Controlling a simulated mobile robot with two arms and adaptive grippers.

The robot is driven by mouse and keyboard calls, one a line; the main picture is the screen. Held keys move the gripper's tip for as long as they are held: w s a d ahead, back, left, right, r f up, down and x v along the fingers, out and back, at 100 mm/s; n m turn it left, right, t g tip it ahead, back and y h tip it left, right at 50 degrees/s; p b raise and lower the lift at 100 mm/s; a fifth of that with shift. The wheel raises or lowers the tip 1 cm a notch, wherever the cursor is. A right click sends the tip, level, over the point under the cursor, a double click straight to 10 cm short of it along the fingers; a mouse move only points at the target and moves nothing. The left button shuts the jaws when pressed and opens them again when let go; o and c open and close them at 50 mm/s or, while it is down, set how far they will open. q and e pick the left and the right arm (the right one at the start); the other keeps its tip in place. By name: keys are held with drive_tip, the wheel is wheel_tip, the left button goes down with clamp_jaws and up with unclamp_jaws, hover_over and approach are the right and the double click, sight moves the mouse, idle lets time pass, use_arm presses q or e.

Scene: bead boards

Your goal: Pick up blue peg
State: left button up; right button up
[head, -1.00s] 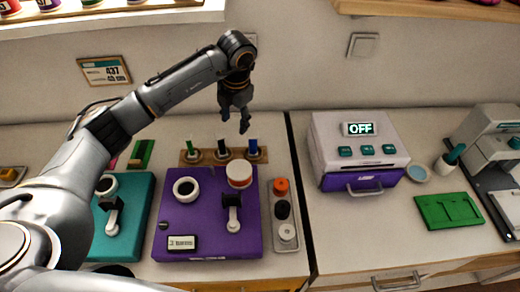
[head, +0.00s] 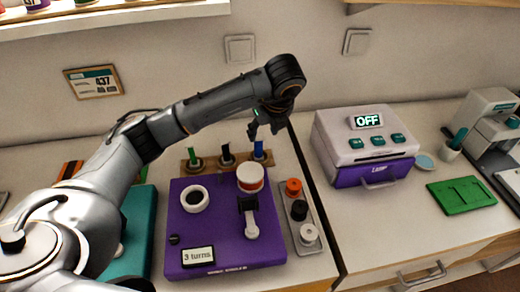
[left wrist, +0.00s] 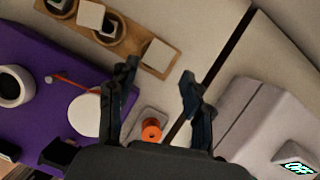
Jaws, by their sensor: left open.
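My left gripper (head: 265,130) is open and empty, pointing down close to the blue peg's top in the head view. In the left wrist view the open fingers (left wrist: 158,75) show beside the right end of the rack (left wrist: 172,66), with nothing between them. I cannot make out the blue peg there. My right gripper is not in view.
A purple board (head: 222,225) holds a red-and-white round knob (head: 250,178) and a white ring (head: 194,198). A grey tray (head: 313,243) with several small spools is to its right. A white-and-purple machine (head: 345,140) reading OFF stands further right.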

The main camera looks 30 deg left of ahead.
sight(260, 137)
use_arm(q)
drive_tip(key=x, duration=0.3)
drive_tip(key=shift+w+a+f, duration=0.1)
drive_tip(key=shift+a+f, duration=0.15)
drive_tip(key=shift+f, duration=0.05)
drive_tip(key=x, duration=0.1)
drive_tip(key=p+x, duration=0.1)
drive_tip(key=x, duration=0.2)
drive_tip(key=shift+a+f+p, duration=0.25)
drive_tip(key=shift+a+p, duration=0.05)
drive_tip(key=shift+a, duration=0.1)
drive_tip(key=shift+w+a+f, duration=0.1)
drive_tip(key=shift+w+f, duration=0.05)
drive_tip(key=shift+f, duration=0.25)
clamp_jaws()
